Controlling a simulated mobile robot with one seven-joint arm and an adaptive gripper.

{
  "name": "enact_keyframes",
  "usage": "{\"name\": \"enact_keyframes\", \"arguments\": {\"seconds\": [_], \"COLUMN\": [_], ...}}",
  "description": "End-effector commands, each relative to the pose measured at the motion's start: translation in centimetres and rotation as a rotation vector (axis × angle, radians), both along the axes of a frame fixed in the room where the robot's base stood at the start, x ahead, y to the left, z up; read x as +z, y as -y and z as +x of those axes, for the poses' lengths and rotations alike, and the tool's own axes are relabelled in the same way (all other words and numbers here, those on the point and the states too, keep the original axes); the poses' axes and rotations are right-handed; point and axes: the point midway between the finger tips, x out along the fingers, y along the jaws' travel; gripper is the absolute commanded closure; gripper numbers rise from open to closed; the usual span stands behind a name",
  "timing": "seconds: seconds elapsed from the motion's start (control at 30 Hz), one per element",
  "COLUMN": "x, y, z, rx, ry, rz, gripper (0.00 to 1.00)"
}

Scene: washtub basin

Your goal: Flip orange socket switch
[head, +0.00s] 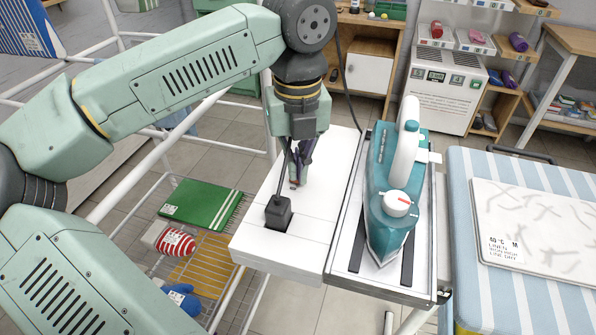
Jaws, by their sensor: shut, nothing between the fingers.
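A white panel (265,243) holds a black plug (278,212) with a cord rising from its top. My gripper (296,180) points down over the panel, just behind the plug, with its fingers together and nothing between them. A tiny reddish-orange spot shows at the fingertips; I cannot tell whether it is the orange socket switch. The fingers hide that part of the panel, so the switch's position cannot be read. I cannot tell whether the fingertips touch the panel.
A teal and white iron (388,215) stands on a metal-edged tray (340,262) right of the panel. A striped ironing board (470,295) is further right. The panel's front left is clear.

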Motion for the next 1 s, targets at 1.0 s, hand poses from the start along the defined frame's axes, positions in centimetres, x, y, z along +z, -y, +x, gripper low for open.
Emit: {"name": "enact_keyframes", "arguments": {"seconds": [1.0], "x": [-2.9], "y": [0.1], "z": [0.0], "rx": [-0.004], "ry": [-0.015], "rz": [-0.012], "gripper": [1.00]}}
